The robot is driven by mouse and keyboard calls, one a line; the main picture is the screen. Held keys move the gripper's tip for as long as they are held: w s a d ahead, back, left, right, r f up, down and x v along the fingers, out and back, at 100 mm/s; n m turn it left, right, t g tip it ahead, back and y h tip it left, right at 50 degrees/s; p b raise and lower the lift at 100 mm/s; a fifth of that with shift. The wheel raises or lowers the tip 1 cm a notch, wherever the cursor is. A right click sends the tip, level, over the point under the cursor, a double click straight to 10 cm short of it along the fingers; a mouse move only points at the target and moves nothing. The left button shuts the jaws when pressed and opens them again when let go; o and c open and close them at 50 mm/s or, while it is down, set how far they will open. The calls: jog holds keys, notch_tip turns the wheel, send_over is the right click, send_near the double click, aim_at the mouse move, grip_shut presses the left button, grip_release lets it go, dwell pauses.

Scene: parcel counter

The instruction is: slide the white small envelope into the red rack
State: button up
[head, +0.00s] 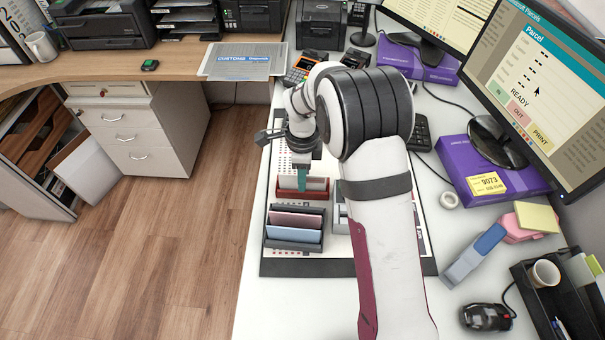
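The red rack (317,194) stands on the patterned mat on the white counter, near the picture's middle. My gripper (301,180) points down right above and at the red rack, with a teal part showing at its tip. My wrist and the small size of the view hide whether the fingers are apart or closed. I cannot make out the white small envelope for certain; pale surfaces show around the gripper and rack, but they blend with the white mat.
A dark rack (291,245) with pink and blue envelopes stands just in front of the red rack. A pale rack (340,220) is partly hidden behind my arm. Monitors, purple boxes (497,180) and a stapler (474,255) fill the right side.

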notch_tip(320, 180, up, 16)
dwell(0.3)
jog(key=shift+f, duration=0.1)
jog(key=s+d+r+n+y, duration=0.15)
jog(key=s+d+n, duration=0.25)
jog(key=s, duration=0.6)
jog(key=s+d+r+n, duration=0.3)
jog(key=s+d+n, duration=0.1)
jog(key=s, duration=0.5)
jog(key=s+d+f+n, duration=0.1)
jog(key=s+f+n, duration=0.3)
jog(key=s, duration=0.7)
jog(key=shift+d, duration=0.25)
jog(key=shift+w, duration=0.1)
